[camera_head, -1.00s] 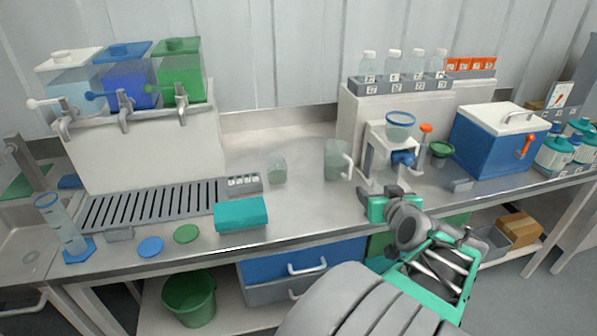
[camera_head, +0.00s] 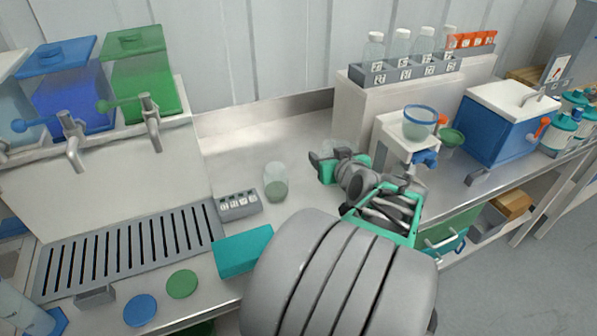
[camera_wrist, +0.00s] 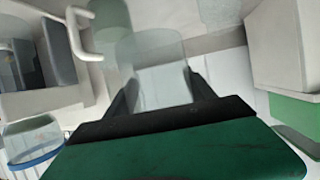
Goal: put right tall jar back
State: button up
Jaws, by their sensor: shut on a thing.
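My gripper (camera_head: 322,168) is over the bench in the head view, left of the white stand with the blue-rimmed funnel. In the wrist view its two dark fingers are shut on a clear tall jar (camera_wrist: 152,60), one finger on each side of it. A pale handle (camera_wrist: 84,38) shows just left of the jar; I cannot tell for sure if it belongs to it. In the head view the gripper and arm largely hide the held jar, so its height above the bench is unclear. A shorter glass jar (camera_head: 276,182) with a greenish bottom stands on the bench further left.
A small labelled grey rack (camera_head: 240,204) and a teal block (camera_head: 243,251) lie left of my arm. The white stand (camera_head: 392,142) with its funnel (camera_head: 420,122) is close on the right. Capped bottles stand in a rack (camera_head: 405,72) on the raised shelf. The bench behind the short jar is clear.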

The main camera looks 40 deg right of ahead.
jog(key=w+f, duration=0.3)
jog(key=w, duration=0.1)
jog(key=w+d+f+p, duration=0.1)
jog(key=w+f, duration=0.2)
jog(key=w, duration=0.1)
jog(key=w+d+f+p, duration=0.1)
jog(key=w+f, duration=0.2)
jog(key=w, duration=0.1)
jog(key=shift+d+f, duration=0.2)
jog(key=shift+f, duration=0.05)
notch_tip(320, 180, down, 3)
jog(key=shift+r+p, duration=0.2)
jog(key=shift+p, duration=0.25)
jog(key=shift+f, duration=0.35)
jog(key=o, duration=1)
jog(key=shift+b, duration=0.3)
jog(key=shift+o, duration=0.8)
